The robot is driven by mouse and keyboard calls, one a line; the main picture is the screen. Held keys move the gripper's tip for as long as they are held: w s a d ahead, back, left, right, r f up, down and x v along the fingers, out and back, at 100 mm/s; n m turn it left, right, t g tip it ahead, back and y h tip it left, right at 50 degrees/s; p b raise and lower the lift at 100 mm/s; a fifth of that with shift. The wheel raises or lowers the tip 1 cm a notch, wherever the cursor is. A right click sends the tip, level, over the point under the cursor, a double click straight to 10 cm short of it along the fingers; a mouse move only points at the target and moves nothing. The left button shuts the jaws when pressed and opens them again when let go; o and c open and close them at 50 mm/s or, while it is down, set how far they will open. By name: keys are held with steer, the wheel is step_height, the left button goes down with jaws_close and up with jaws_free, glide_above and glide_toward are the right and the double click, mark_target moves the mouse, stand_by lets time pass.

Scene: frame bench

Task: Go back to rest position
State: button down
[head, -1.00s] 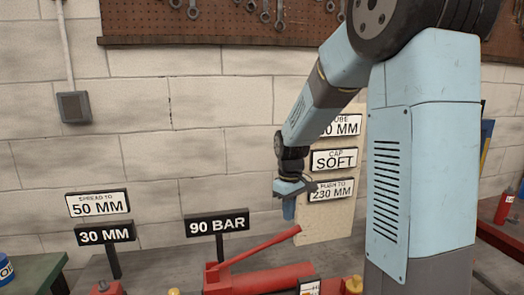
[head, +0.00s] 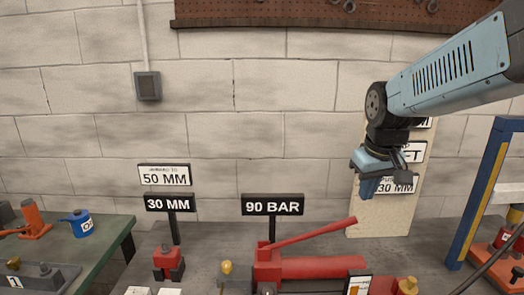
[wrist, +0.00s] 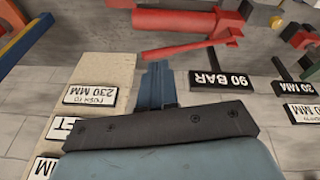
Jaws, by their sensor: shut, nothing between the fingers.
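My gripper (head: 368,187) hangs at the right of the head view, pointing down, with its fingers together and nothing between them. It is above the bench, in front of a pale board (head: 385,224) with white signs that it partly covers. In the wrist view my gripper's blue fingers (wrist: 156,82) show closed between the pale board (wrist: 97,70) and the "90 BAR" sign (wrist: 221,80). My arm comes in from the right edge of the head view.
A red hand pump (head: 300,266) with a raised handle stands on the grey bench below. A blue and yellow frame (head: 487,190) stands at the right. The "30 MM" sign (head: 169,203) and a green table (head: 118,228) are at the left.

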steer(key=s+r+m+t, duration=0.2)
steer(key=s+r, duration=0.1)
steer(key=s, duration=0.7)
steer(key=shift+s+m, duration=0.15)
steer(key=shift+m, duration=0.15)
steer(key=c, duration=1.8)
jaws_free()
